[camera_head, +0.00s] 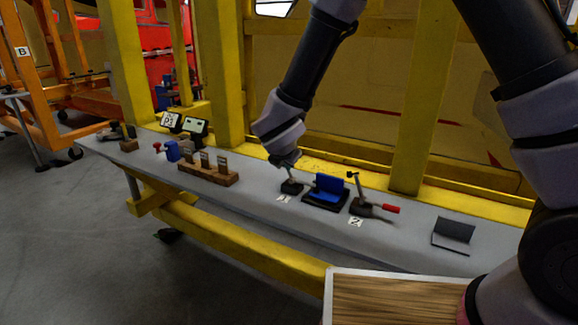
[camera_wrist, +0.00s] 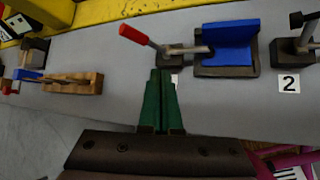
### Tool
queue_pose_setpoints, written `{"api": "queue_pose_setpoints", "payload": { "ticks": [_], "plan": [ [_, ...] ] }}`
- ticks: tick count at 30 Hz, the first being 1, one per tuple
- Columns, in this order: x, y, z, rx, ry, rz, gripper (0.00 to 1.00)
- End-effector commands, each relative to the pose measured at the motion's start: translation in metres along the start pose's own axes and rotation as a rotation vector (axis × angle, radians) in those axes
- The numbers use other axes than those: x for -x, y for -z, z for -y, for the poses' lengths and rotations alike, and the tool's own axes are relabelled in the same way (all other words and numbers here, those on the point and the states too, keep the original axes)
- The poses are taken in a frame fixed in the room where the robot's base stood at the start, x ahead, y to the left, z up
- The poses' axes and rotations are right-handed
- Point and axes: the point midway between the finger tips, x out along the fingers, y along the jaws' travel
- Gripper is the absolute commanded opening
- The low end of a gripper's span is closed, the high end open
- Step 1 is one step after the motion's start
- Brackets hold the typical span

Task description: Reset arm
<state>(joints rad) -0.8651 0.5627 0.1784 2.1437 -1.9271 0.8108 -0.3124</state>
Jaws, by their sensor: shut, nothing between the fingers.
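My gripper (camera_head: 287,163) is above the grey bench, close to the clamp labelled 1 (camera_head: 291,187). In the wrist view my green fingers (camera_wrist: 160,74) are together with nothing between them. Clamp 1 (camera_wrist: 172,54) has a red handle sticking out up and left, and its bar reaches toward the blue block (camera_wrist: 231,45). The blue block (camera_head: 328,187) sits in a black holder between the two clamps. Clamp 2 (camera_head: 361,206) has its bar standing up and its red handle pointing right. My gripper partly hides clamp 1 in the head view.
A wooden block with upright pieces (camera_head: 208,173) and small blue and red items stand left on the bench (camera_head: 280,220). A dark angled plate (camera_head: 453,236) lies right. Yellow posts (camera_head: 412,110) rise behind. A wooden-topped surface (camera_head: 400,300) is in front.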

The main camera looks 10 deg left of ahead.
Motion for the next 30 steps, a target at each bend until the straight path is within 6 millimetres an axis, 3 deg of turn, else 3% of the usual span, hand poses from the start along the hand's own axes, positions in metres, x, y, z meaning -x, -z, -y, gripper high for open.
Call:
{"api": "queue_pose_setpoints", "payload": {
  "ticks": [9, 12, 14, 17, 21, 24, 27, 30],
  "plan": [
    [0.001, 0.000, -0.001, -0.001, -0.001, 0.000, 0.00],
    [0.004, -0.015, 0.003, -0.046, 0.013, 0.013, 0.00],
    [0.008, -0.036, 0.009, -0.116, 0.037, 0.032, 0.00],
    [0.024, -0.089, 0.031, -0.314, 0.098, 0.082, 0.00],
    [0.064, -0.173, 0.086, -0.719, 0.211, 0.166, 0.00],
    [0.098, -0.216, 0.129, -1.024, 0.281, 0.216, 0.00],
    [0.135, -0.244, 0.171, -1.333, 0.337, 0.253, 0.00],
    [0.172, -0.259, 0.206, -1.642, 0.375, 0.271, 0.00]
  ]
}}
